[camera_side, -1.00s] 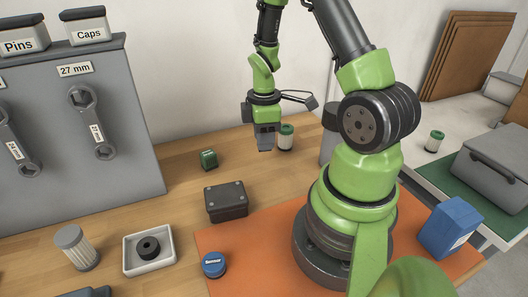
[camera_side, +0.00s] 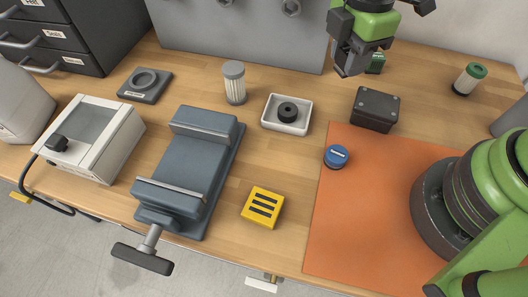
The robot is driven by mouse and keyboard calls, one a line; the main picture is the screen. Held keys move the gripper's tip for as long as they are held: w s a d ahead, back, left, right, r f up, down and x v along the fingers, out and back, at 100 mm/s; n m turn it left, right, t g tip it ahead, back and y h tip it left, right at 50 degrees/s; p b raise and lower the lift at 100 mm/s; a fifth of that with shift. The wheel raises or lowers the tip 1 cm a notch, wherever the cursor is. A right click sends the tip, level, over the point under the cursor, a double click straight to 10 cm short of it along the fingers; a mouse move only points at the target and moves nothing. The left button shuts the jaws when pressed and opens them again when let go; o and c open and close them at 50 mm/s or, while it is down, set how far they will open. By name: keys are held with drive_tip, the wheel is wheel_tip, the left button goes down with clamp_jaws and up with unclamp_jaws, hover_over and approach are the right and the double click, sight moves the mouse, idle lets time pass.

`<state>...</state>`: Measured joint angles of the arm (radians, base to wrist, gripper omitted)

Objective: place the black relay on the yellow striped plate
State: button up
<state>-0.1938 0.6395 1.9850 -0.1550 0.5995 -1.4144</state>
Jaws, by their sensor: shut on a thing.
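My gripper (camera_side: 347,66) is at the top right, held above the table behind the dark screwed box, and its jaws are closed on a small dark thing. I take this to be the black relay (camera_side: 350,60), but the dark fingers hide most of it and its outline is hard to tell. The yellow striped plate (camera_side: 274,202) is a small yellow block with black stripes. It lies on the bare wood near the front edge, between the vise and the orange mat, with nothing on it. My gripper is well up and right of it, apart from it.
A blue-grey vise (camera_side: 190,165) stands left of the plate. A white tray (camera_side: 268,126) with a black ring, a dark box (camera_side: 375,112) and a blue-capped puck (camera_side: 336,156) lie behind and right. The orange mat (camera_side: 345,225) is mostly clear.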

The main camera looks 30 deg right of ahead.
drive_tip(key=s+a+n, duration=0.3)
drive_tip(key=a+n, duration=0.3)
drive_tip(key=a, duration=0.7)
drive_tip(key=n, duration=0.4)
hover_over(263, 206)
wheel_tip(263, 206, down, 4)
drive_tip(key=shift+f, duration=2.4)
drive_tip(key=shift+f, duration=0.1)
drive_tip(key=o, duration=0.9)
